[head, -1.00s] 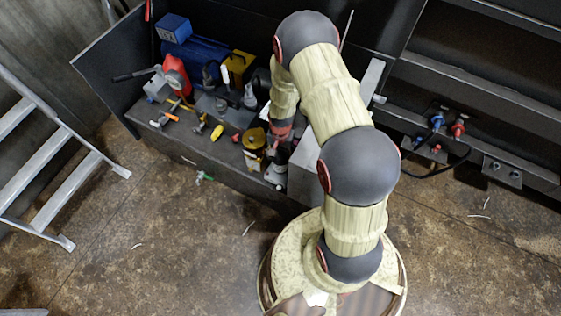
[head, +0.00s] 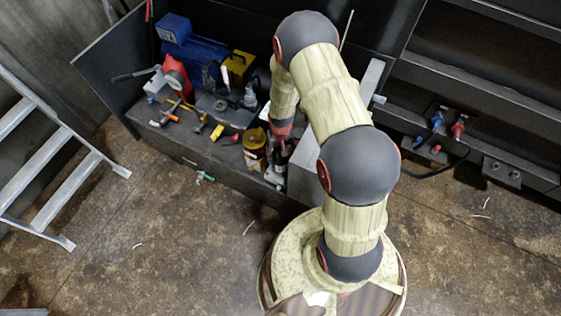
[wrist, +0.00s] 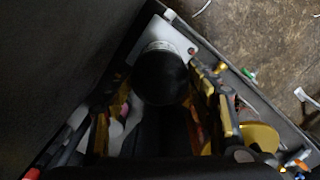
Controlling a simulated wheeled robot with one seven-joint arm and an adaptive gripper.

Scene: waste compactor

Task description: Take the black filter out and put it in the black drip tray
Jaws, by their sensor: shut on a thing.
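The black filter (wrist: 160,78) shows in the wrist view as a dark rounded body with a pale grey band at its far end. My gripper (wrist: 162,92) has one finger on each side of it and is shut on it. In the head view my gripper (head: 283,138) is low over the right end of the dark bench, just right of a yellow-topped can; the arm partly hides the spot. I cannot clearly make out the black drip tray in either view.
The yellow-topped can (head: 255,140) stands close to my gripper. Tools, a red funnel-like part (head: 175,73) and a blue machine (head: 190,50) crowd the bench (head: 200,148) to the left. A dark wall stands behind. The floor in front is mostly clear.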

